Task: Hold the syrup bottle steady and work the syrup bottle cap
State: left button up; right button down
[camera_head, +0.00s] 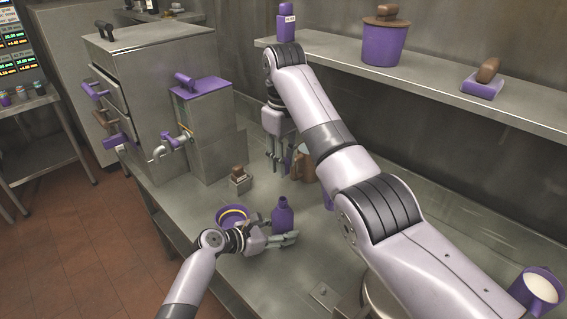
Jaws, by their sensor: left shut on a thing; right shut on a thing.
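The purple syrup bottle (282,217) stands upright on the steel counter, its narrow neck bare at the top. My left gripper (284,239) is shut on the lower part of the bottle from the left. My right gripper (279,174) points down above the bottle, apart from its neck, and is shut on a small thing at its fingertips. This appears to be the bottle cap, but it is too small and dark to make out clearly.
A purple round container (233,214) stands just left of the bottle. A small box with a brown top (239,181) is behind it. A steel dispenser with a tap (205,130) stands at left. A purple mug (537,288) is at lower right. A shelf (430,88) runs above.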

pick_arm(q)
jog(key=shift+f, duration=0.15)
pick_arm(e)
jog(key=w+d+r, duration=0.1)
jog(key=d+r, duration=0.4)
jog(key=r, duration=0.1)
jog(key=shift+w+d, duration=0.3)
jog(key=shift+d, duration=0.1)
pick_arm(q)
jog(key=o, duration=1.6)
jog(key=v, duration=1.2)
